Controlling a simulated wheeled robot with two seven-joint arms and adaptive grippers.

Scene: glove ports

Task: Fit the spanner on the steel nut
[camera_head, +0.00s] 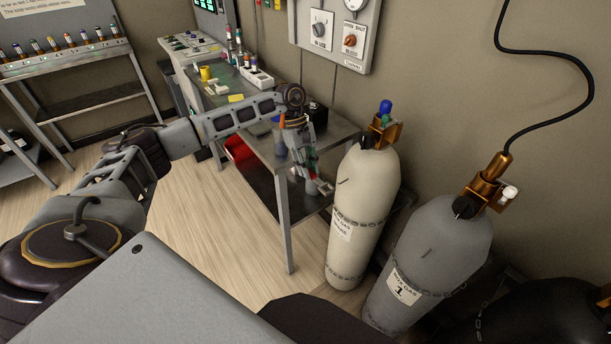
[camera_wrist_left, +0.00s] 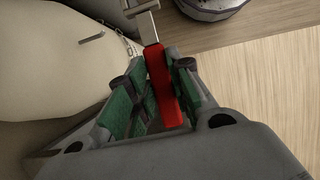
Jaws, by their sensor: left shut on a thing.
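My left gripper (camera_head: 314,172) hangs pointing down beside the cream gas cylinder (camera_head: 363,195), to its left. In the left wrist view my left gripper (camera_wrist_left: 157,80) is shut, its green pads on the red handle of the spanner (camera_wrist_left: 160,75). The spanner's grey metal head (camera_wrist_left: 146,22) sticks out past the fingertips, clear of anything I can see. The spanner shows only small in the head view (camera_head: 325,187). I cannot make out the steel nut in either view. My right gripper is not in view.
A grey gas cylinder (camera_head: 430,262) stands right of the cream one, with a dark one further right. A metal bench (camera_head: 262,135) stands behind my left forearm. A wall panel (camera_head: 335,32) with knobs hangs above. Wooden floor (camera_head: 225,235) is open left of the cylinders.

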